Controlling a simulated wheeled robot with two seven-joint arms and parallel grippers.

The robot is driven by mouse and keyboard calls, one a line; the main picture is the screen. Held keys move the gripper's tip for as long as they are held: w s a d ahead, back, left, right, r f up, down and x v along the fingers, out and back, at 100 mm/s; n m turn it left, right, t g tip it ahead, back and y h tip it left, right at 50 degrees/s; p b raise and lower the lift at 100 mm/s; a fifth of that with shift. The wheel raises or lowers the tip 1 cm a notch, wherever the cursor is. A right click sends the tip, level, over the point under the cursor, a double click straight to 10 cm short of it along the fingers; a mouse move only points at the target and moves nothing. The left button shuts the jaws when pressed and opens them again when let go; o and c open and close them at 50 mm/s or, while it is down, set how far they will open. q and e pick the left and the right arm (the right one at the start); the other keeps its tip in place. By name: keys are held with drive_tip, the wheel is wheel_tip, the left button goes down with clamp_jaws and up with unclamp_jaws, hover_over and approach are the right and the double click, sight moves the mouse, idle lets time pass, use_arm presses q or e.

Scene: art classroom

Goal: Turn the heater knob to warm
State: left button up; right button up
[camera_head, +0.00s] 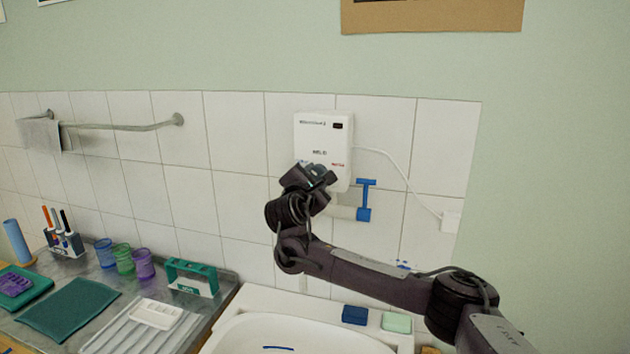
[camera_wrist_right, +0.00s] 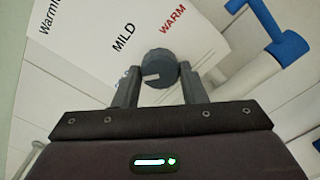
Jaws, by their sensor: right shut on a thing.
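The white heater box (camera_head: 322,133) is fixed to the tiled wall above the sink, and its front carries the labels MILD and, in red, WARM. The grey round knob (camera_wrist_right: 160,68) shows in the right wrist view, with a white pointer mark towards its lower left, away from the WARM label. My right gripper (camera_wrist_right: 162,78) has its two fingers on either side of the knob and is shut on it. In the head view my right gripper (camera_head: 318,178) covers the lower front of the heater, and the knob is mostly hidden. My left gripper is not in view.
A blue-handled tap (camera_head: 366,200) sticks out just right of the heater's lower edge, close to my right gripper. A white cable (camera_head: 398,172) runs to a wall socket. A sink (camera_head: 300,335) lies below, with a cluttered metal counter at left.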

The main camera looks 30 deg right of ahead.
drive_tip(key=m, duration=0.1)
drive_tip(key=m+b, duration=0.1)
drive_tip(key=shift+f+m, duration=0.2)
drive_tip(key=shift+m, duration=0.1)
drive_tip(key=shift+m+b, duration=0.55)
drive_tip(key=shift+m, duration=0.25)
drive_tip(key=m+b, duration=0.1)
drive_tip(key=m, duration=0.3)
drive_tip(key=shift+r+m, duration=0.1)
drive_tip(key=shift+m, duration=0.2)
drive_tip(key=m, duration=0.3)
drive_tip(key=shift+m, duration=0.3)
drive_tip(key=m, duration=0.3)
drive_tip(key=shift+m, duration=0.3)
drive_tip(key=m+b, duration=0.1)
drive_tip(key=m, duration=0.2)
drive_tip(key=shift+m+b, duration=0.3)
drive_tip(key=shift+m, duration=1.5)
drive_tip(key=o, duration=1)
drive_tip(key=shift+r, duration=0.1)
